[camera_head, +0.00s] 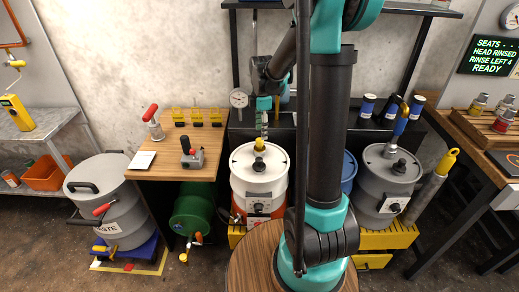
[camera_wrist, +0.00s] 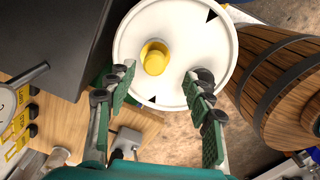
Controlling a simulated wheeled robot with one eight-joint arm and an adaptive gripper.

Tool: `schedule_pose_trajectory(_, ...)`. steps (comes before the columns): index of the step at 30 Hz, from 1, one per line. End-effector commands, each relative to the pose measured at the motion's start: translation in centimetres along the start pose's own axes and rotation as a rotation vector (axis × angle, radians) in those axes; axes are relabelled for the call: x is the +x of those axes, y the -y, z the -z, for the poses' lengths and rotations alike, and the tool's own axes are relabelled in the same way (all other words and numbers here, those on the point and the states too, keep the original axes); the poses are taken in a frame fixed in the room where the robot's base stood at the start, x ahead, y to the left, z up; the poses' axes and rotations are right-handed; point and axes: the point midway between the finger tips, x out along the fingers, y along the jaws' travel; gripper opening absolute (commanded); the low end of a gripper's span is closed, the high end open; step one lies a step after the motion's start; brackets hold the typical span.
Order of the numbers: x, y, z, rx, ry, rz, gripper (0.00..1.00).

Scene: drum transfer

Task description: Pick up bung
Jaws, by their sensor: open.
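The yellow bung (camera_head: 259,146) stands on the lid of the white drum (camera_head: 268,185) in the head view. In the wrist view the bung (camera_wrist: 154,62) is on the round white lid (camera_wrist: 180,28), left of the lid's middle. My gripper (camera_wrist: 160,85) is open and empty, with one finger on each side of the picture below the bung. In the head view my gripper (camera_head: 264,128) hangs above the white drum, over the bung. The gap between fingertips and bung is hard to judge.
A grey drum (camera_head: 386,185) stands right of my arm. A wooden barrel (camera_wrist: 285,85) is close on the right in the wrist view. A wooden bench (camera_head: 205,160) with tools is left of the white drum. A dial gauge (camera_head: 239,98) stands behind it.

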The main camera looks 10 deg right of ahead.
Motion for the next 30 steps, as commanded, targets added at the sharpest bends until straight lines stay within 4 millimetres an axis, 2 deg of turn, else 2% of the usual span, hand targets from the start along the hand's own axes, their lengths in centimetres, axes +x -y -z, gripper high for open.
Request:
schedule_pose_trajectory(7, 1.5, -0.2, 0.2, -0.001, 0.0, 0.0, 0.52)
schedule_pose_trajectory(16, 5.3, -0.8, 0.7, 0.0, 0.0, 0.0, 0.52)
schedule_pose_trajectory(26, 5.9, -0.7, 0.7, 0.0, 0.0, 0.0, 0.52)
schedule_pose_trajectory(30, 5.9, -0.7, 0.6, 0.001, 0.0, 0.0, 0.35)
